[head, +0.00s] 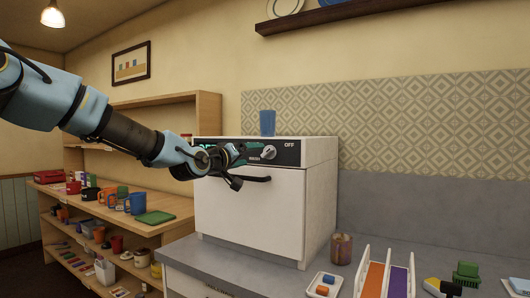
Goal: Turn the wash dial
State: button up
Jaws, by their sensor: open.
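A white box-shaped washing appliance (255,217) stands on the grey counter. A black control panel (215,147) runs along its top front, with "OFF" printed at its right end. The wash dial (269,153) is a light grey knob on this panel, left of "OFF". My gripper (252,152) comes in from the left in front of the panel. It is open, with its teal fingers just left of the dial. I cannot tell whether they touch the dial. My arm and gripper hide part of the panel and the door's upper edge.
A dark door handle (258,180) juts out below the panel, close under my gripper. A blue cup (267,122) stands on top of the appliance. A brown jar (341,248) and a divided rack (385,277) are on the counter. Wooden shelves (175,207) with several mugs stand left.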

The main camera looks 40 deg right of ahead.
aim_at(266, 153)
jog(key=p+x, duration=0.3)
jog(key=x, duration=0.4)
jog(key=shift+d+r, duration=0.1)
jog(key=shift+w+d, duration=0.2)
jog(key=shift+d, duration=0.45)
jog(key=shift+c, duration=0.3)
jog(key=c, duration=1.3)
